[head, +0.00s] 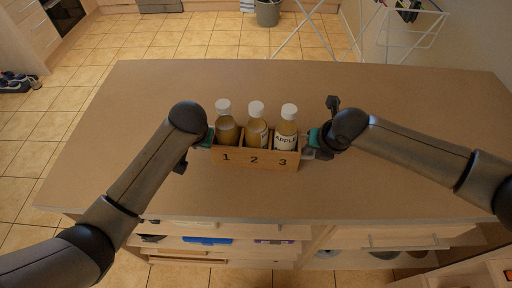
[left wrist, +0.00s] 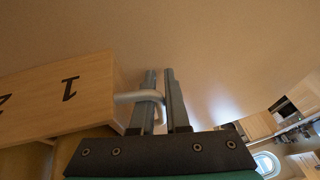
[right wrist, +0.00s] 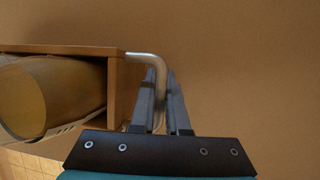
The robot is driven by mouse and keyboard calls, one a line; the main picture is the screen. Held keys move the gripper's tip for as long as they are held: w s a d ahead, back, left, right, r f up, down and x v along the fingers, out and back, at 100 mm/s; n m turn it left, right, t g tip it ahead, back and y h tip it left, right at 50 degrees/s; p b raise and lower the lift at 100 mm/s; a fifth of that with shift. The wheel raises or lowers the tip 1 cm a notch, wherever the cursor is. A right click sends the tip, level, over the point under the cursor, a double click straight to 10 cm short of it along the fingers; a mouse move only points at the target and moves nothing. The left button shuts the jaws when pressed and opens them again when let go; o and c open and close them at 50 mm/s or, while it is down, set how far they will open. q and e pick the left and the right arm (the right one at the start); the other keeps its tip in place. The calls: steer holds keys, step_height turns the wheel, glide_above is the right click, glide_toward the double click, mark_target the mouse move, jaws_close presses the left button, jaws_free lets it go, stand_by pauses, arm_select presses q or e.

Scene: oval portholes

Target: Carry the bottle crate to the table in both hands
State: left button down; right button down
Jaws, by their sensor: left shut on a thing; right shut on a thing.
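The wooden bottle crate (head: 254,162) is over the brown tabletop (head: 390,95), its front marked 1, 2 and 3. It holds three bottles with white caps, such as the middle bottle (head: 256,128), upright in separate compartments. My left gripper (head: 207,140) is at the crate's left end, shut on the metal handle (left wrist: 140,97). My right gripper (head: 312,144) is at the right end, shut on the other handle (right wrist: 146,57). The crate also shows in the left wrist view (left wrist: 62,98) and the right wrist view (right wrist: 117,85). I cannot tell whether the crate's base touches the table.
The tabletop is clear around the crate. Drawers (head: 215,243) with things in them show below the near edge. A drying rack (head: 405,30) and a grey bin (head: 268,13) stand beyond the far edge on the tiled floor.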

stand_by(0.6)
arm_select(q)
steer(key=shift+w+r, duration=0.2)
arm_select(e)
steer(key=shift+w+r, duration=0.2)
arm_select(q)
steer(key=shift+r, duration=0.1)
arm_select(e)
steer(key=shift+r, duration=0.1)
